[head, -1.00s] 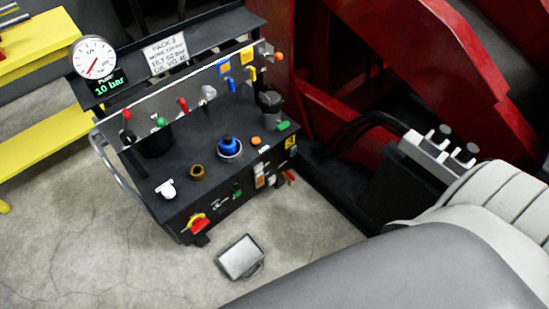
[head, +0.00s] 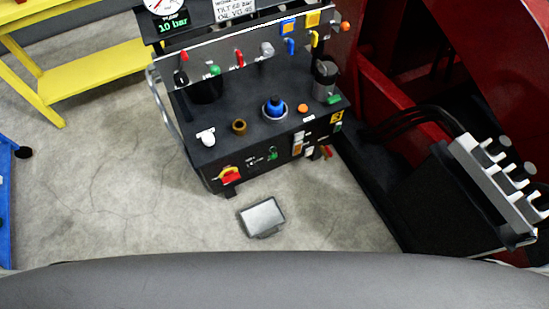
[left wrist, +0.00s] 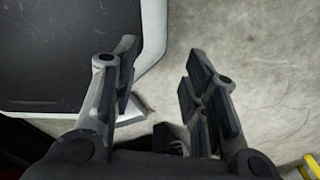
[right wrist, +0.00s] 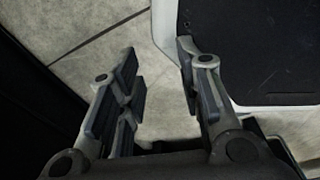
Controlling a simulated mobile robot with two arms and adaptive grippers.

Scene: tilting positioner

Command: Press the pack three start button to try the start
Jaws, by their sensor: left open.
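The black hydraulic pack (head: 250,108) stands in the upper middle of the head view, with a yellow label reading 3 (head: 337,117) at its right front corner. Its front face carries a red and yellow rotary switch (head: 229,175), a small green control (head: 272,153) and white and orange switches (head: 297,143). I cannot tell which of these is the start button. My left gripper (left wrist: 160,70) is open and empty over the floor in the left wrist view. My right gripper (right wrist: 157,68) is open and empty in the right wrist view. Neither gripper shows in the head view.
A grey metal box (head: 262,217) lies on the floor before the pack. A red machine (head: 400,70) and a grey valve block with levers (head: 500,190) stand right. A yellow bench (head: 95,70) and a blue object (head: 5,200) are left. Floor left of the pack is clear.

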